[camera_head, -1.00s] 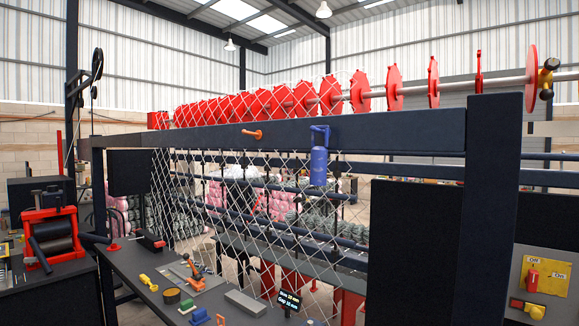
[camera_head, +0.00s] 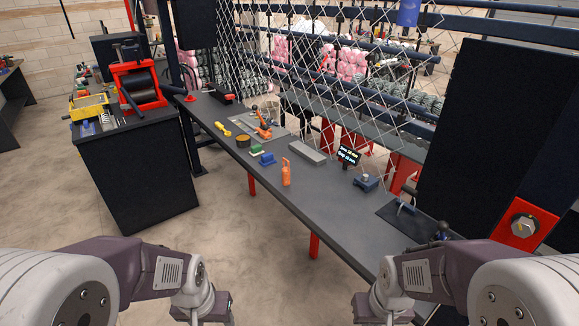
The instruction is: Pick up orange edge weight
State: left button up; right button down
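The orange edge weight (camera_head: 286,172) stands upright on the dark workbench (camera_head: 330,205), near its front edge. It is a small cylinder with a narrower hook or loop at its top. Nothing touches it. The fingers of both grippers are below the frame.
Blue (camera_head: 267,159) and green (camera_head: 255,150) small items, a grey bar (camera_head: 307,153) and a black display (camera_head: 348,155) lie near the weight. Chain-link mesh (camera_head: 300,60) hangs behind the bench. A red-framed roller machine (camera_head: 138,88) stands left. The floor before the bench is clear.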

aim_at(286, 170)
jog(key=i+j+z, duration=0.25)
jog(key=i+z, duration=0.15)
jog(key=i+j+z, duration=0.8)
jog(key=j, duration=0.15)
jog(key=i+j+z, duration=0.25)
jog(key=j+z, duration=0.15)
jog(key=j, duration=0.2)
